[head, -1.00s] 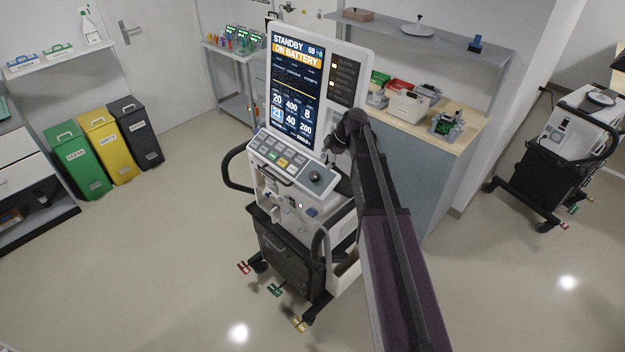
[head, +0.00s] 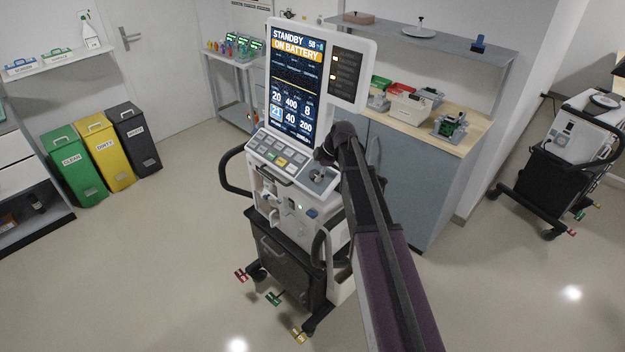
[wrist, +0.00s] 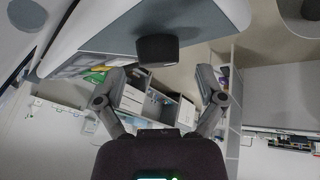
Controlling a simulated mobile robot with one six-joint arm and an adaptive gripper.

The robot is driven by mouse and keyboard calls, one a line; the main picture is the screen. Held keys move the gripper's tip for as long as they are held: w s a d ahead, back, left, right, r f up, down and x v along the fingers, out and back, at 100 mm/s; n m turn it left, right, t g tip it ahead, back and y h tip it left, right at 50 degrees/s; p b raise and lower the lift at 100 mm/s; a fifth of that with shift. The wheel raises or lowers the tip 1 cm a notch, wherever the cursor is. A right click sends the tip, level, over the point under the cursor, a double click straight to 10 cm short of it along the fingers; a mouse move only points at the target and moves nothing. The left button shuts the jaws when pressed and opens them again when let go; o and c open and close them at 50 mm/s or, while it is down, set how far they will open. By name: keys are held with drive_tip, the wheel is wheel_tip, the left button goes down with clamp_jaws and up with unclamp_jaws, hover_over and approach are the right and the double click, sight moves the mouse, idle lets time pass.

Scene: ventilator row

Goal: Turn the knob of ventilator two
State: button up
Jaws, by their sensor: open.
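The ventilator (head: 310,225) in front of me has a tall screen (head: 295,85) reading "STANDBY" and "ON BATTERY". I cannot read a ventilator number on it. Its dark round knob (head: 318,176) is on the right of the sloped panel below the screen. In the wrist view the knob (wrist: 157,48) stands out from a grey panel, beyond the fingertips and roughly centred between them. My gripper (wrist: 161,76) is open and empty, its fingers spread wider than the knob and apart from it. In the head view my gripper (head: 326,155) is just above the knob, its fingers poorly visible.
A counter (head: 465,140) with boxes and a shelf (head: 450,42) stand behind the ventilator. Another ventilator (head: 570,150) is at the right. Green, yellow and black bins (head: 105,152) are at the left.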

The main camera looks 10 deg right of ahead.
drive_tip(key=shift+b+x, duration=0.7)
drive_tip(key=shift+x, duration=0.4)
drive_tip(key=c, duration=1.1)
drive_tip(key=shift+s+a, duration=0.1)
drive_tip(key=shift+a, duration=0.05)
drive_tip(key=shift+c, duration=0.3)
